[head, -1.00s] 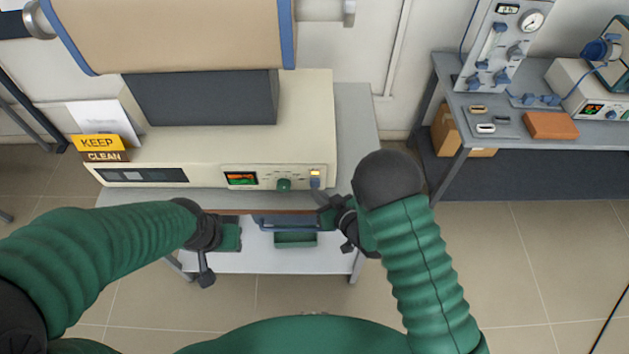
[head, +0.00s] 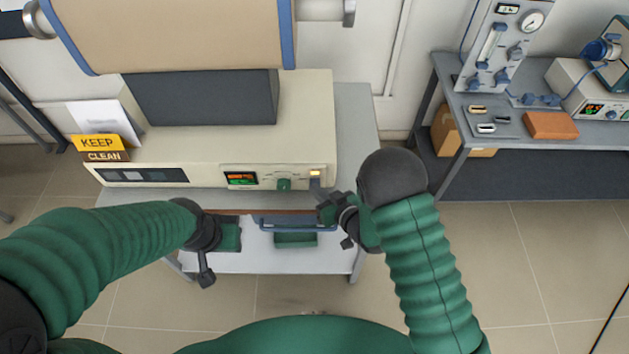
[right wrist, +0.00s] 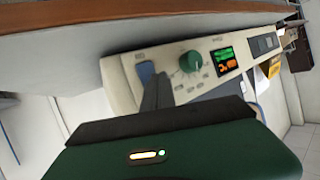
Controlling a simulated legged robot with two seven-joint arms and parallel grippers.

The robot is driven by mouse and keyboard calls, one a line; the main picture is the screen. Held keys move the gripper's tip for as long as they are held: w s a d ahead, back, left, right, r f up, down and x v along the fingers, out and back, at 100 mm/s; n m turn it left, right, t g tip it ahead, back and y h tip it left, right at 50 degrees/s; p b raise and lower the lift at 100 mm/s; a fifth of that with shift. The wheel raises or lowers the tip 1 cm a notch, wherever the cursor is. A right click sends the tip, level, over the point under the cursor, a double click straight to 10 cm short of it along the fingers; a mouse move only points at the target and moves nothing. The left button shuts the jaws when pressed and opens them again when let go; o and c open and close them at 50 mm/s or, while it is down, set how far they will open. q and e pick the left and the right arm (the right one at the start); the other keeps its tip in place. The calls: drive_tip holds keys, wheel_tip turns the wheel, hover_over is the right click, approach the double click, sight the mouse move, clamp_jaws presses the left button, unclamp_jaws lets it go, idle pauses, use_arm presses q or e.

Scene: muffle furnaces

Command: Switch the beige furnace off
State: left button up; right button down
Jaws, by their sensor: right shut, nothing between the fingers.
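The beige furnace (head: 215,150) stands on a grey bench, its front panel facing me. In the right wrist view, a blue switch (right wrist: 146,73) sits beside the green knob (right wrist: 191,61) and the lit display (right wrist: 223,60). My right gripper (head: 319,190) is shut and empty, its tips at the panel's right end. In the right wrist view, the dark fingers (right wrist: 157,92) reach right beside the blue switch; contact is unclear. My left gripper (head: 206,265) hangs left of the blue handle, its jaw state unclear.
A blue bar handle (head: 297,227) lies below the furnace front, between my arms. A "keep clean" sign (head: 100,148) stands at the left. A second bench (head: 480,140) with instruments and an orange-brown block (head: 550,125) stands at right. Floor between benches is clear.

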drive_tip(key=shift+w, duration=0.25)
idle(0.3)
drive_tip(key=shift+s, duration=0.8)
drive_tip(key=s, duration=0.5)
drive_tip(key=shift+f+b, duration=0.3)
drive_tip(key=shift+f, duration=0.05)
